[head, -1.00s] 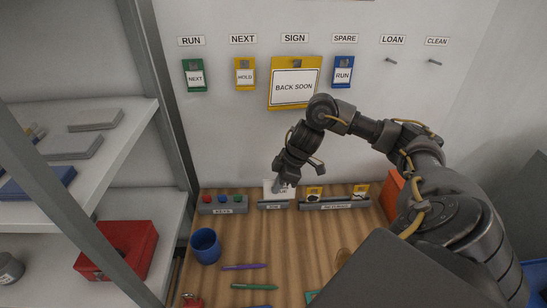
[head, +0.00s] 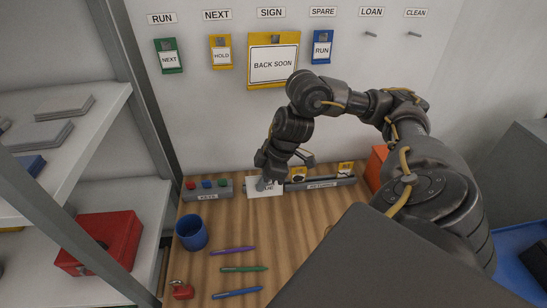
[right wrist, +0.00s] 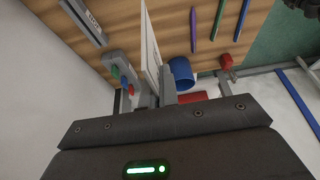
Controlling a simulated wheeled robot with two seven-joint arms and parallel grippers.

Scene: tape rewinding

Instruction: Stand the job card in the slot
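The white job card (head: 261,190), with partly hidden dark lettering, is upright in my right gripper (head: 268,182) near the back of the table. In the right wrist view the card (right wrist: 151,45) shows nearly edge-on between the fingers of the gripper (right wrist: 157,94), which is shut on it. In the head view the card covers the place of the small grey slot block between the KEYS rack and the RETURNS rack. My left gripper is not in view.
The KEYS rack (head: 208,190) is left of the card and the RETURNS rack (head: 322,184) right of it. A blue cup (head: 191,233), several pens (head: 243,268) and a red object (head: 181,290) are nearer. Tags hang on the wall behind. The wooden middle is clear.

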